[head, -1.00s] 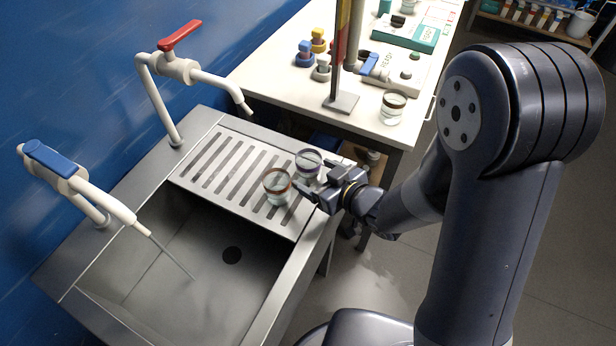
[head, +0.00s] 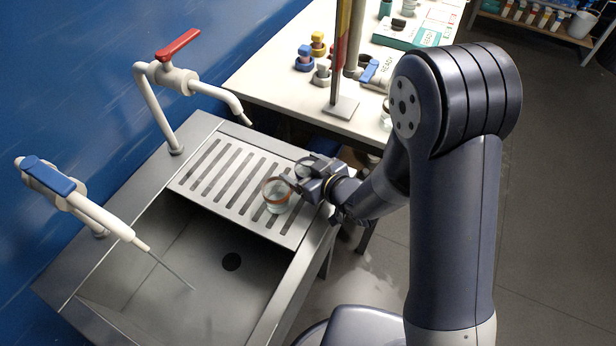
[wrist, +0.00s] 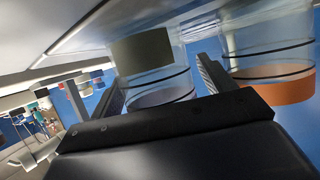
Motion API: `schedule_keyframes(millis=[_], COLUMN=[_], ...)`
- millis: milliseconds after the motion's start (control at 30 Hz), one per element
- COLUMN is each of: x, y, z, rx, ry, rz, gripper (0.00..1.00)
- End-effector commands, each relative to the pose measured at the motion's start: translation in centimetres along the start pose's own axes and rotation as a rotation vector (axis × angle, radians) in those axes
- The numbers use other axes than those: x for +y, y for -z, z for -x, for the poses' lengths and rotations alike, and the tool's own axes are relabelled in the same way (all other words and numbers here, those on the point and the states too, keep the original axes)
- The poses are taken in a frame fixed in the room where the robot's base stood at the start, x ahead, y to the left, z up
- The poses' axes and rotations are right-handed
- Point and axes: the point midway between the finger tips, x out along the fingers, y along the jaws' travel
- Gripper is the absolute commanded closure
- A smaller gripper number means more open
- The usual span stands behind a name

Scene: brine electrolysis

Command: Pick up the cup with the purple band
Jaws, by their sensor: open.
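The cup with the purple band (head: 303,164) is clear glass and stands on the ribbed drainboard, largely hidden behind my gripper in the head view. In the wrist view this cup (wrist: 160,97) lies between my two fingers, with its dull purple band towards the bottom of the picture. My gripper (head: 297,173) is open around this cup; a gap shows beside the glass. A second glass cup with a brown-orange band (head: 277,197) stands just left of the gripper. It also shows in the wrist view (wrist: 285,88), outside the right-hand finger and close to it.
The drainboard (head: 213,178) adjoins the sink basin (head: 190,290). A red-handled tap (head: 178,76) and a blue-handled tap (head: 62,185) stand along the wall. A white table (head: 262,88) behind holds a stand (head: 341,106) and several small items. Left drainboard slots are clear.

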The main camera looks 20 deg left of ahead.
Motion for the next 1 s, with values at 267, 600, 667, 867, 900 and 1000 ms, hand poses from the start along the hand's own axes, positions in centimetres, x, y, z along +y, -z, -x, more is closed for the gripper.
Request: schedule_keyframes(millis=[267,600,667,867,900,1000], x=[0.01,0.01,0.01,0.02,0.02,0.02], y=[0.01,0.02,0.02,0.07,0.07,0.11], z=[0.03,0.04,0.04,0.03,0.03,0.05], rx=[0.000,0.001,0.001,0.002,0.002,0.002], ry=[0.000,0.000,0.000,0.000,0.000,0.000], rz=[0.000,0.000,0.000,0.000,0.000,0.000], gripper=[0.36,0.63,0.68,0.76,0.76,0.76])
